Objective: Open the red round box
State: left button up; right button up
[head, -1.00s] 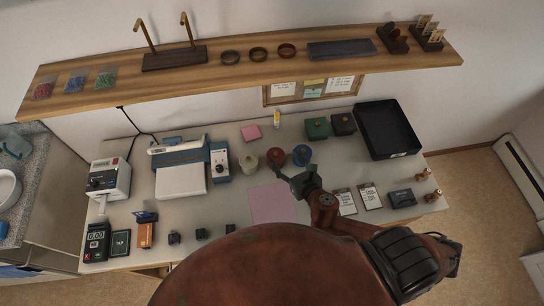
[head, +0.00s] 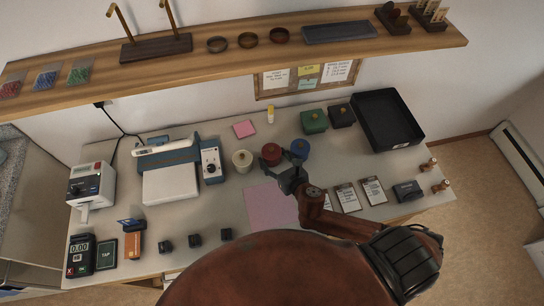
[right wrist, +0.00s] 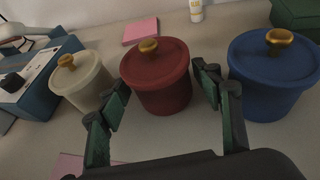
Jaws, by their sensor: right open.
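The red round box (head: 271,154) stands upright on the table between a white round box (head: 242,160) and a blue round box (head: 300,148). In the right wrist view the red round box (right wrist: 157,78) has its lid on, with a gold knob on top. My right gripper (head: 287,172) is open and empty, just in front of the red box. In the right wrist view its fingers (right wrist: 163,92) are spread, one towards each side of the red box, with the right finger in the gap beside the blue box (right wrist: 272,75). Contact cannot be told. My left gripper is out of view.
A pink sheet (head: 271,206) lies in front of the boxes. A green box (head: 314,121) and a black tray (head: 387,122) stand at the back right. A blue-and-white device (head: 170,180) is at the left. A wooden shelf (head: 240,57) hangs above the table's back.

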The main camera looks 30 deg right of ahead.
jog(key=shift+x, duration=1.05)
jog(key=c, duration=0.9)
